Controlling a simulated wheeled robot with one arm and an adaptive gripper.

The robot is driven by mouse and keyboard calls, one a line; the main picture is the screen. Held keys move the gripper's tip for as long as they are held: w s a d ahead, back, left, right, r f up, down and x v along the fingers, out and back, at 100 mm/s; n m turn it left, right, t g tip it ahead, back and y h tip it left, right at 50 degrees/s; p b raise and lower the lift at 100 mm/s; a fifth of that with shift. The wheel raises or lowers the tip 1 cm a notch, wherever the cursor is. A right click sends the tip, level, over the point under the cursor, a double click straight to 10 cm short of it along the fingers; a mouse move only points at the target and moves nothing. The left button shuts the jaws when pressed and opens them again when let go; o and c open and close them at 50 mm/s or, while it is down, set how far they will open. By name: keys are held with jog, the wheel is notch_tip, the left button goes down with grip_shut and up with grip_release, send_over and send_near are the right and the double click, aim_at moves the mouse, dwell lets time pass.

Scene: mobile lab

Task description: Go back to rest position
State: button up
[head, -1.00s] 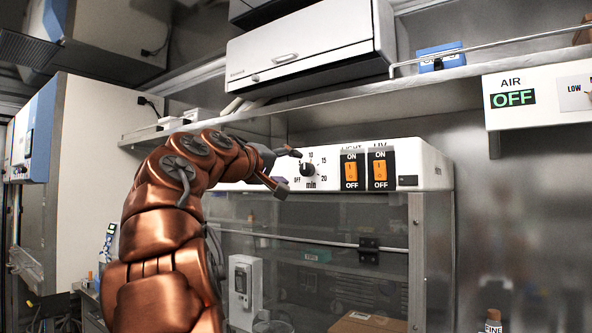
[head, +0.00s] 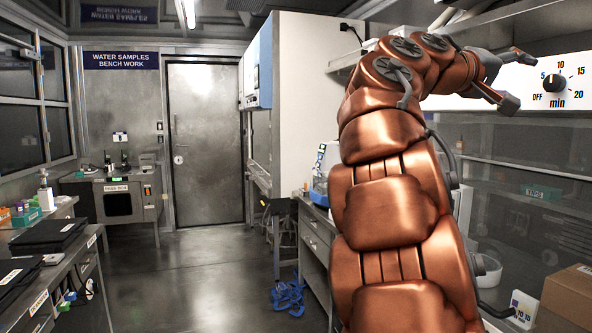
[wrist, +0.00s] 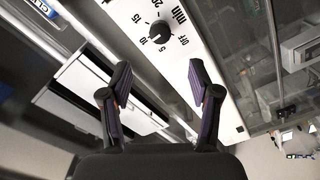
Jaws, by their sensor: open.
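My gripper (head: 518,80) is at the upper right of the head view, at the end of my raised copper arm. Its two fingers are apart with nothing between them. In the wrist view my gripper (wrist: 160,88) is also open and empty. Beyond it is the white control panel (head: 540,88) with a black timer knob (head: 555,83) marked in minutes. The panel also shows in the wrist view (wrist: 215,85), with the knob (wrist: 160,33) beyond the fingertips. I see no contact between the fingers and the knob.
A clear grey floor (head: 190,280) leads to a closed metal door (head: 205,145). A dark bench (head: 50,255) lines the left. A drawer bench (head: 313,240) stands to the right, with a blue coiled thing (head: 288,298) on the floor beside it. A cardboard box (head: 570,293) is at lower right.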

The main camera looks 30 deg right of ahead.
dwell(0.3)
jog(key=w+a+f+n+t+y, duration=0.1)
jog(key=w+a+f+y, duration=0.1)
jog(key=f, duration=0.5)
jog(key=w+a+f+n+t+y, duration=0.1)
jog(key=w+a+f+t+y, duration=0.15)
jog(key=f, duration=0.55)
jog(key=w+a+f+n+t+y, duration=0.1)
jog(key=w+a+f+n, duration=0.1)
jog(key=f, duration=0.5)
jog(key=a+f+n+y, duration=0.1)
jog(key=a+f+y, duration=0.2)
jog(key=a+f, duration=0.55)
jog(key=a+f+n+y, duration=0.1)
jog(key=a+f+y, duration=0.2)
jog(key=a+f, duration=0.55)
jog(key=s+a+f+n+g+y, duration=0.2)
jog(key=s+a+f+y, duration=0.1)
jog(key=s+a+f, duration=0.6)
jog(key=s+a+f+n+g+y, duration=0.1)
jog(key=s+a+f+g+y, duration=0.15)
jog(key=s+a+f, duration=0.75)
jog(key=w+a+r+t+p, duration=0.1)
jog(key=w+r+p, duration=0.1)
jog(key=r+p, duration=0.4)
jog(key=w+r+t+p, duration=0.1)
jog(key=r+p, duration=0.6)
jog(key=p, duration=0.1)
jog(key=shift+w+a+r+y, duration=0.3)
jog(key=shift+w+a, duration=0.1)
